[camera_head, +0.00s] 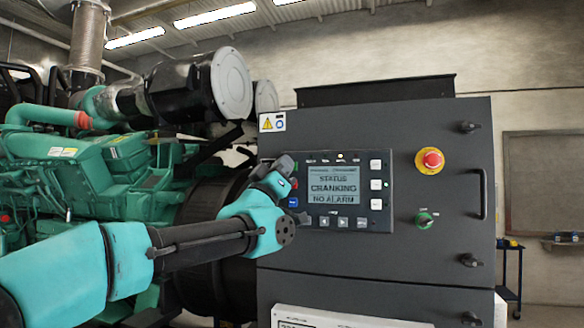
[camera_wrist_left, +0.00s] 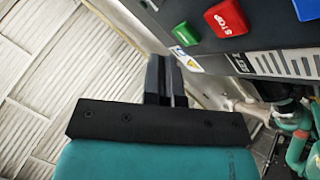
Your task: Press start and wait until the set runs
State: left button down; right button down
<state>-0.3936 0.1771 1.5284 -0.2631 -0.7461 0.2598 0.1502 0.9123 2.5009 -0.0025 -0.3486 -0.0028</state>
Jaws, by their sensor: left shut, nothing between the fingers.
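The dark genset control cabinet (camera_head: 460,250) stands at centre right with a control panel (camera_head: 345,240) on its front. The panel's screen (camera_head: 335,188) reads "STATUS", "CRANKING", "NO ALARM". My left gripper (camera_head: 287,166) is shut and empty at the panel's left edge, where it hides part of the panel. In the left wrist view, the shut fingers (camera_wrist_left: 166,72) point towards a green button (camera_wrist_left: 186,34) beside a red button (camera_wrist_left: 227,18) marked "STOP". The fingertips show apart from the green button in that picture. My right gripper is out of view.
A cabinet handle (camera_head: 483,194) sticks out farther right. The green engine (camera_head: 90,170) fills the left side, behind my left arm.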

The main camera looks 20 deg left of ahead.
pick_arm(q)
jog(key=s, duration=0.6)
jog(key=shift+a, duration=0.15)
dwell(0.5)
dwell(0.6)
